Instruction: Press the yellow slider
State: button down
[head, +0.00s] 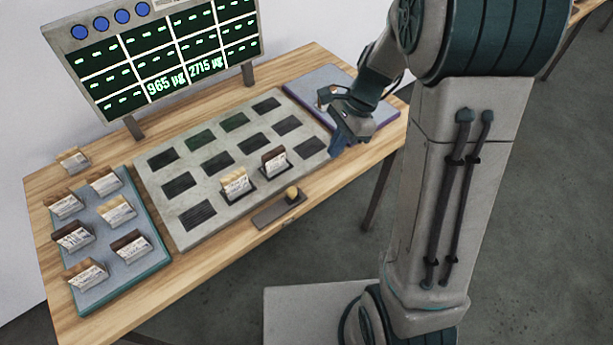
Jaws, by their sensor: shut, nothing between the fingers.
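The yellow slider (292,193) is a small yellow knob near the right end of a flat brown track (270,216). The track lies on the wooden table along the front edge, just in front of the grey slotted panel. My gripper (338,150) is to the right of and behind the knob, pointing down near the panel's right edge. It is shut and appears empty, clear of the knob. Nothing covers the slider in the head view.
The grey panel (158,195) has dark slots; two hold packets (235,184) (274,162). A blue-grey tray (150,262) with several packets lies left. A purple-edged tray (300,80) lies behind my gripper. A display (165,55) with green readouts stands at the back.

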send_near(297, 196)
jog(key=d+f, duration=0.1)
jog(key=f, duration=0.1)
jog(key=w+d+f, duration=0.1)
jog(key=f, duration=0.1)
jog(key=shift+d, duration=0.2)
jog(key=a, duration=0.1)
jog(key=s+a+p, duration=0.1)
jog(key=a, duration=0.1)
jog(key=shift+s+r, duration=0.1)
jog(key=shift+s, duration=0.05)
jog(key=shift+s+a, duration=0.1)
jog(key=shift+a, duration=0.3)
